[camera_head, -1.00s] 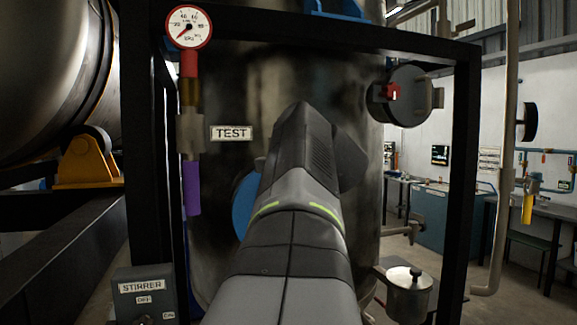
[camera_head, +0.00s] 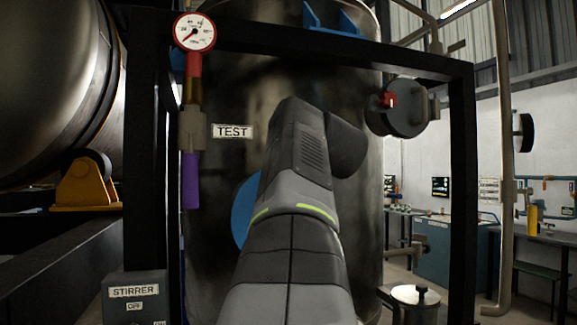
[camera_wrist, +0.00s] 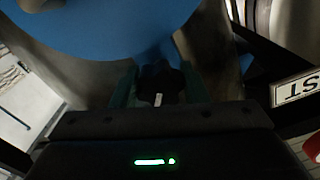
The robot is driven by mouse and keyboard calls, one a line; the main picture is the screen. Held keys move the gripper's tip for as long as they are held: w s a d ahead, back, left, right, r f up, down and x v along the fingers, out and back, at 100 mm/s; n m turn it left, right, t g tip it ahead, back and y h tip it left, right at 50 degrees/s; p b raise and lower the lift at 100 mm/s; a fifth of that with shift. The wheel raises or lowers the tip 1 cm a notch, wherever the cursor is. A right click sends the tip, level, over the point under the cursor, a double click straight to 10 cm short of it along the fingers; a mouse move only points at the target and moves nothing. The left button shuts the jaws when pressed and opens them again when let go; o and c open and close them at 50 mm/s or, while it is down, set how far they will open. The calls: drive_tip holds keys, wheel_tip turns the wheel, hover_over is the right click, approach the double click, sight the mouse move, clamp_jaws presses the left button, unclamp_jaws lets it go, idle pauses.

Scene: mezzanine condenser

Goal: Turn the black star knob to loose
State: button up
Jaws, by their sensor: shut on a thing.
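The black star knob (camera_wrist: 160,84) shows in the wrist view as a dark lobed shape with a short white mark on it. It sits just below a broad blue part (camera_wrist: 110,28). My gripper (camera_wrist: 158,78) is shut on the knob, with a dark green finger on each side of it. In the head view my own arm hides the knob and my fingers. Part of the blue disc (camera_head: 243,212) shows to the left of my arm, against the dark metal vessel (camera_head: 230,80).
A black frame (camera_head: 150,230) stands around the vessel. A pressure gauge (camera_head: 194,33) with a purple-ended pipe and a TEST label (camera_head: 232,131) are at the left. A stirrer switch box (camera_head: 135,295) is low left. A round dark fitting (camera_head: 398,110) is at the right, with a lidded pot (camera_head: 416,300) below.

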drive_tip(key=n+b, duration=0.1)
drive_tip(key=n, duration=0.1)
drive_tip(key=n+b, duration=0.1)
drive_tip(key=n, duration=0.1)
drive_tip(key=shift+f+n, duration=0.2)
drive_tip(key=shift+n, duration=0.1)
drive_tip(key=shift+r+n+b, duration=0.1)
drive_tip(key=shift+n+b, duration=0.55)
drive_tip(key=shift+n, duration=0.75)
drive_tip(key=o, duration=1)
drive_tip(key=shift+c, duration=0.2)
drive_tip(key=shift+d, duration=0.1)
drive_tip(key=b+v, duration=0.1)
drive_tip(key=v, duration=1.2)
drive_tip(key=shift+s, duration=0.35)
drive_tip(key=shift+w+r, duration=0.1)
drive_tip(key=shift+w, duration=0.05)
